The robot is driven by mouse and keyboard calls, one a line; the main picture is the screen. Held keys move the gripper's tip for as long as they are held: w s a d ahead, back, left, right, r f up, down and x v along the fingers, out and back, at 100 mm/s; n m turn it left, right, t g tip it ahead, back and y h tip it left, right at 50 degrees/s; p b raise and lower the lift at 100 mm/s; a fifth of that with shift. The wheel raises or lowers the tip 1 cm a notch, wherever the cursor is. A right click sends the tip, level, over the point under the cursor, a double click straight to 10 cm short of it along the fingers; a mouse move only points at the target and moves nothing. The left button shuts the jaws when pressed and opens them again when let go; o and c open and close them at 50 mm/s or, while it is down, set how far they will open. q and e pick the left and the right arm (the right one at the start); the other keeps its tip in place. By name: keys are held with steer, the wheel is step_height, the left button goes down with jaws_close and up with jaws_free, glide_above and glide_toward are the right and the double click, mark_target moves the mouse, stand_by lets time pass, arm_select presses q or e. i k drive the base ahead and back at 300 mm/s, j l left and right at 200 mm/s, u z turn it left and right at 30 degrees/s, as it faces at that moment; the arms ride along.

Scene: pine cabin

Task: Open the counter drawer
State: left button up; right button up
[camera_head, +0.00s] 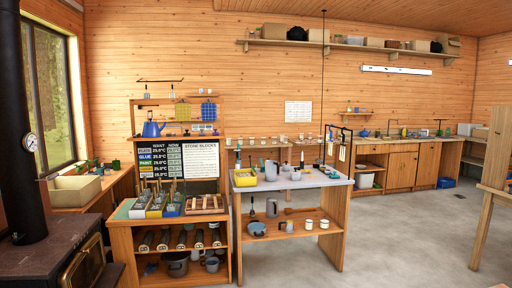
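A long wooden counter (427,160) runs along the back wall at the right, with door-like wooden fronts (402,170) below its top and an open bay at its left end. I cannot tell at this size which front is the drawer; no front visibly stands open. A grey-topped wooden workbench (331,178) stands nearer in the middle, with an open lower shelf. Neither of my grippers is in view.
A tool bench (124,241) with filled shelves stands at the front left, beside a black stove (50,255). A wooden frame (483,215) stands at the right edge. Grey floor (405,230) between workbench and frame is clear.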

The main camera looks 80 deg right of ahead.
mark_target(361, 149)
steer(key=z, duration=3.65)
steer(key=u, duration=0.55)
steer(key=i+u, duration=0.25)
steer(key=i, duration=0.6)
steer(key=i+l+u, duration=0.25)
steer(key=i, duration=0.55)
steer(key=i+z, duration=0.25)
steer(key=i, duration=0.2)
steer(key=i+j+z, duration=0.1)
steer(key=i+z, duration=0.15)
steer(key=i, duration=0.2)
steer(key=i+j+z, duration=0.2)
steer(key=i, duration=0.2)
steer(key=i+j+z, duration=0.25)
steer(key=i, duration=0.15)
steer(key=i+l+z, duration=0.25)
steer(key=i+z, duration=0.65)
steer(key=i, duration=0.15)
steer(key=i+z, duration=0.7)
steer(key=i, duration=0.8)
steer(key=i+j+z, duration=0.2)
steer(key=i, duration=0.8)
steer(key=i+j+u, duration=0.15)
steer(key=i+u, duration=0.7)
steer(key=i+l+u, duration=0.1)
steer(key=i+u, duration=0.3)
steer(key=i+l+u, duration=0.15)
steer(key=u, duration=0.25)
steer(key=i+l, duration=0.05)
steer(key=i, duration=0.05)
